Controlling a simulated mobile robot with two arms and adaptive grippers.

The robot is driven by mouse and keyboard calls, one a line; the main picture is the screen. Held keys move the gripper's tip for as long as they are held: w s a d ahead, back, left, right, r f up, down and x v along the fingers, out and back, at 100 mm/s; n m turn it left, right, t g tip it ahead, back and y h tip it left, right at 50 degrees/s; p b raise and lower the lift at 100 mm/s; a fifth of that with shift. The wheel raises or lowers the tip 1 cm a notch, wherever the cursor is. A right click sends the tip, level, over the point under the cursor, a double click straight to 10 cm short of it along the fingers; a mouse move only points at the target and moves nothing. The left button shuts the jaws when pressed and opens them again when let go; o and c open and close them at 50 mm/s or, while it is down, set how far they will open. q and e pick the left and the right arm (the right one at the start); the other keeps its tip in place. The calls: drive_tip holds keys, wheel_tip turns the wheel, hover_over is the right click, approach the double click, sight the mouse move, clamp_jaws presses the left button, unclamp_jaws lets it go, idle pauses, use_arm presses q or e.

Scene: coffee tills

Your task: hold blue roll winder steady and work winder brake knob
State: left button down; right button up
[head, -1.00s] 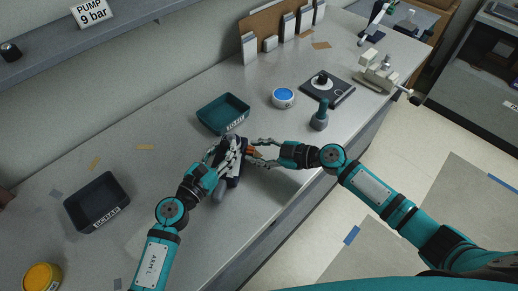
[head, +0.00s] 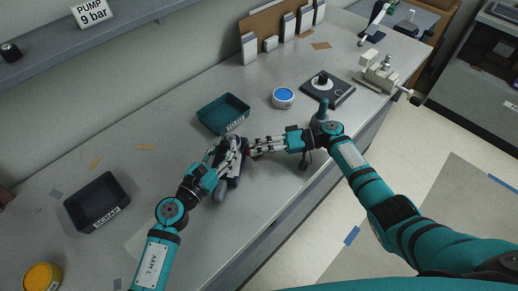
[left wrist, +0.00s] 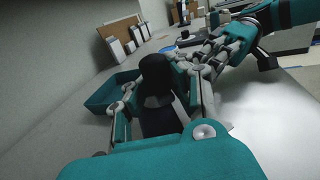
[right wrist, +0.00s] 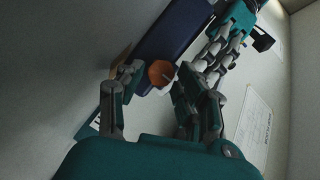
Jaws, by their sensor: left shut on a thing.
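The blue roll winder (head: 232,172) stands on the bench in front of the teal bin, mostly covered by my left fingers in the head view. My left gripper (head: 226,150) is shut on it; in the left wrist view a black upright part of the winder (left wrist: 158,85) sits between the fingers. The winder's blue side shows in the right wrist view (right wrist: 172,48). The orange brake knob (right wrist: 161,73) lies between the fingertips of my right gripper (right wrist: 158,80). These fingers are open, one on each side of the knob. Contact with the knob cannot be made out.
The teal bin (head: 223,108) stands close behind the winder. A black scrap bin (head: 97,212) is at the left. A blue-topped tub (head: 283,98), a black mat with a tamper (head: 327,90) and a teal-handled tool (head: 322,108) stand to the right. The bench front edge is near.

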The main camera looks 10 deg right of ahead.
drive_tip(key=o, duration=0.3)
drive_tip(key=shift+s, duration=0.1)
drive_tip(key=shift+o, duration=0.2)
drive_tip(key=d, duration=0.4)
drive_tip(key=d+r, duration=0.1)
drive_tip(key=d, duration=0.3)
drive_tip(key=d+r, duration=0.1)
drive_tip(key=d, duration=0.3)
drive_tip(key=shift+s, duration=0.25)
use_arm(q)
drive_tip(key=c, duration=1.1)
unclamp_jaws()
use_arm(e)
drive_tip(key=shift+a, duration=0.1)
use_arm(q)
drive_tip(key=shift+s, duration=0.1)
